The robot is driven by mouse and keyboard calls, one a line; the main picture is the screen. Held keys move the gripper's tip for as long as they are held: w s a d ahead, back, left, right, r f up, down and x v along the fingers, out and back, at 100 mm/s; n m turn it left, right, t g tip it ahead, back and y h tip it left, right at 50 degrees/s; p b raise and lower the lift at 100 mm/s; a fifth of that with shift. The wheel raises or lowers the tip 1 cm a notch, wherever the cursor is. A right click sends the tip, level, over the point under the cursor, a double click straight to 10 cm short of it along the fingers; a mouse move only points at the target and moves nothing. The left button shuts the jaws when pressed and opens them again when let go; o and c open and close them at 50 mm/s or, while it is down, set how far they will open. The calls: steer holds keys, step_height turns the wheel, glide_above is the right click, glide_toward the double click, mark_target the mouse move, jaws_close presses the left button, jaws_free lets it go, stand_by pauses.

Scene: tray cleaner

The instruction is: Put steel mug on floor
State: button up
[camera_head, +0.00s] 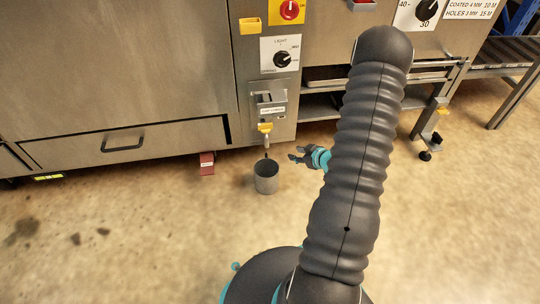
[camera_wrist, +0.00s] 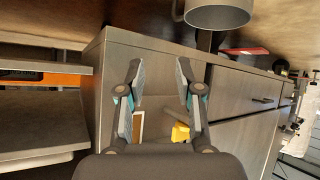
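The grey steel mug (camera_head: 266,178) looks upright on the floor in front of the machine's control column, with its opening up. It also shows at the top edge of the wrist view (camera_wrist: 218,17), partly cut off; that view is turned over, with the floor at the top. My gripper (camera_head: 294,155) is to the right of the mug in the head view, apart from it. In the wrist view its two fingers (camera_wrist: 160,72) are spread with nothing between them.
The steel machine (camera_head: 110,80) stands behind the mug. A yellow piece (camera_head: 265,127) juts from its column above the mug. A red block (camera_head: 207,163) is at the machine's foot. A rack with shelves (camera_head: 330,103) is at the right. The floor in front (camera_head: 130,240) is clear.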

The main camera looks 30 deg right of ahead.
step_height(320, 180, up, 15)
steer(key=w+g+h, duration=0.2)
steer(key=w+h, duration=0.1)
steer(key=h, duration=0.1)
steer(key=s+a+r+m+h, duration=0.1)
steer(key=s+a+r, duration=0.15)
steer(key=r, duration=0.35)
steer(key=s+a+r+m+h, duration=0.1)
steer(key=s+a+r, duration=0.15)
steer(key=r, duration=0.25)
steer(key=s+a+r+m+g+y, duration=0.1)
steer(key=s+a+r, duration=0.4)
steer(key=s+a, duration=0.4)
steer(key=s+a+r+m+g+y, duration=0.1)
steer(key=s+a+r+g+y, duration=0.1)
steer(key=s+a+r, duration=0.3)
steer(key=s+a, duration=0.4)
steer(key=s, duration=0.3)
steer(key=shift+a+r+m+y, duration=0.3)
steer(key=shift+a+r, duration=0.05)
steer(key=shift+a, duration=0.05)
steer(key=shift+d, duration=0.1)
